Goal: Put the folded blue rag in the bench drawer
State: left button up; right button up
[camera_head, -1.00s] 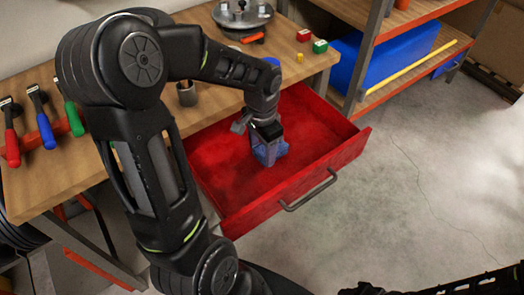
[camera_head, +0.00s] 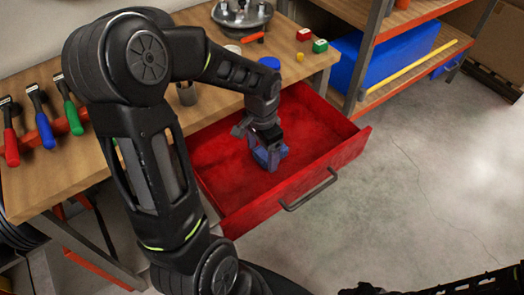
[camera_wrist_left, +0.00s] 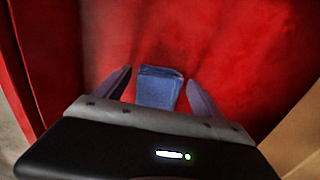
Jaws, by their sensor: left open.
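The folded blue rag (camera_wrist_left: 159,88) lies in the open red bench drawer (camera_head: 322,188), between the spread fingers of my left gripper (camera_wrist_left: 158,88) in the left wrist view. The fingers stand apart from its sides. In the head view the left gripper (camera_head: 268,158) reaches down inside the drawer, and the rag is mostly hidden by it. The drawer is pulled out from under the wooden bench (camera_head: 215,110), its dark handle at the front. My right gripper cannot be made out; only a dark part of my body shows at the lower right.
Hammers with red, blue (camera_head: 45,132) and green handles lie on the bench at left. A grey cup (camera_head: 187,95), a blue round lid (camera_head: 269,63) and small blocks (camera_head: 319,46) stand near the bench edge. A shelf with a blue bin (camera_head: 385,62) is at right; the floor in front is clear.

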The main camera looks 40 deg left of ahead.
aim_at(262, 154)
pick_arm(q)
notch_tip(262, 154, up, 12)
jog(key=p, duration=0.1)
jog(key=shift+r, duration=0.2)
jog(key=shift+c, duration=0.2)
dwell(1.6)
